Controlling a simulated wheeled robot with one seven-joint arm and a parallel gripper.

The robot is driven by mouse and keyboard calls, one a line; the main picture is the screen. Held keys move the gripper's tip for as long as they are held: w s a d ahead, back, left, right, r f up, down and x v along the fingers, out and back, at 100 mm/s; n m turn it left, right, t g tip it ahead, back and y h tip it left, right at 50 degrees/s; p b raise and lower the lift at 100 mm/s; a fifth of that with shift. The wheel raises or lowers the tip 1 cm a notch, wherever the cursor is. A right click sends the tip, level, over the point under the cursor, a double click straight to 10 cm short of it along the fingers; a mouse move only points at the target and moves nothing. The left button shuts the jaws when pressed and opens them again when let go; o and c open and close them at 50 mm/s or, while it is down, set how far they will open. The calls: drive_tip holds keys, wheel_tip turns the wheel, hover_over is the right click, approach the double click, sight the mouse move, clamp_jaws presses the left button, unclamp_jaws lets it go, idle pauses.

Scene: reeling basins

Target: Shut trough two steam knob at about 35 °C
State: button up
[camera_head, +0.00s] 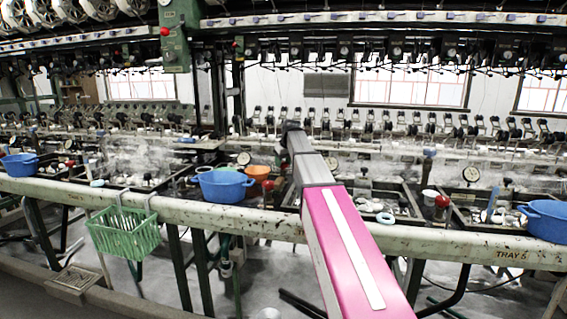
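My arm, pink with grey links, reaches from the bottom edge up over the front rail. Its dark far end with my gripper (291,127) is above the back of the basins; its fingers cannot be made out. Water-filled troughs stand in a row behind the rail. Red knobs show at the troughs: a right one (443,201), a middle one (267,185) left of my arm, and a far left one (70,163). Round dial gauges are at the right (471,174), beside my arm (333,163) and left of it (244,158). Their readings are too small to read. I cannot tell which trough is two.
Blue bowls stand on the rail (340,232) left of my arm (222,185), at the far left (20,164) and far right (548,220). A green basket (124,232) hangs from the rail. A green machine column (175,38) and reeling frame run above. Steam hangs over the troughs.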

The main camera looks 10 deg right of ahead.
drive_tip(key=shift+m, duration=0.4)
drive_tip(key=m+h, duration=0.2)
drive_tip(key=m, duration=0.2)
drive_tip(key=shift+a, duration=0.1)
drive_tip(key=shift+m+h, duration=0.7)
drive_tip(key=shift+m, duration=1.4)
drive_tip(key=o, duration=0.9)
drive_tip(key=shift+o, duration=0.2)
drive_tip(key=shift+r, duration=0.1)
drive_tip(key=v, duration=1)
drive_tip(key=shift+a+r, duration=0.2)
drive_tip(key=shift+r, duration=0.1)
